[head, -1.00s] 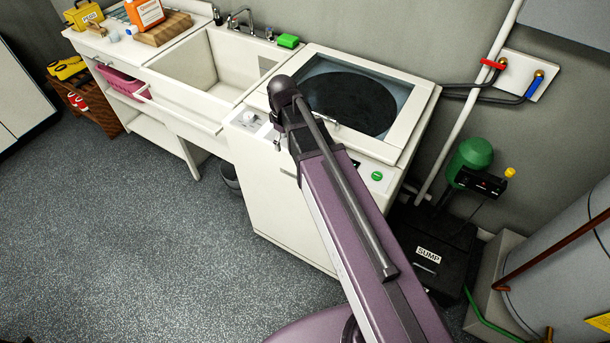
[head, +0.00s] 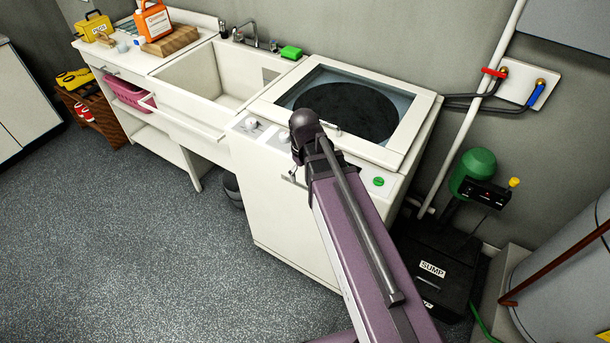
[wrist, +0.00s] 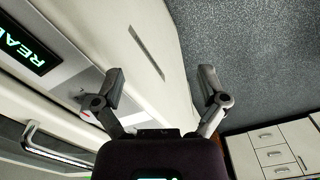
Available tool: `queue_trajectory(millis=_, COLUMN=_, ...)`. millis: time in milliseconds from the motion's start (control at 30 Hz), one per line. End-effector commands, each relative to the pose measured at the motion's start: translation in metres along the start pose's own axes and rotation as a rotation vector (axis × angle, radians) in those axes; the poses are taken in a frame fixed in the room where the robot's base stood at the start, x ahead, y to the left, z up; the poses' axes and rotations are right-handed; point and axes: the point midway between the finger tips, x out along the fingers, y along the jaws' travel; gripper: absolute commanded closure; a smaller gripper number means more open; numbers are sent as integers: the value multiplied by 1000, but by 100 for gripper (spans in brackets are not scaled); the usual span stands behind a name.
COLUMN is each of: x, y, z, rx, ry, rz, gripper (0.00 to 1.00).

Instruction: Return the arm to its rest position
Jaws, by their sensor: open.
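My gripper (wrist: 162,82) shows in the wrist view with its two fingers spread wide and nothing between them. It is open beside a white surface with a grey panel (wrist: 60,75) and a lit display (wrist: 24,44) reading "REA", the rest cut off. In the head view my arm (head: 350,235) rises from the bottom edge, and its dark upper joint (head: 306,127) overlaps the front of the white washer (head: 275,215).
A sink (head: 208,82) stands left of the washer, with a green sponge (head: 291,52), an orange jug (head: 153,20) and a yellow box (head: 97,27) along the counter. A black sump box (head: 432,270) and a tank (head: 565,275) stand right. Open floor (head: 110,240) lies left.

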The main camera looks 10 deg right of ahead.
Motion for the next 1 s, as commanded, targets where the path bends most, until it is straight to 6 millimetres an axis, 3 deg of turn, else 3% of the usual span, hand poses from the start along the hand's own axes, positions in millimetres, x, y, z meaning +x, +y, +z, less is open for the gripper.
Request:
queue_trajectory(millis=367, x=0, y=1, z=4, rx=15, ry=0, rz=0, gripper=8)
queue_trajectory(millis=733, x=0, y=6, z=53, rx=299, ry=0, rz=1, gripper=8)
queue_trajectory(millis=1000, x=0, y=8, z=59, rx=363, ry=0, rz=1, gripper=8)
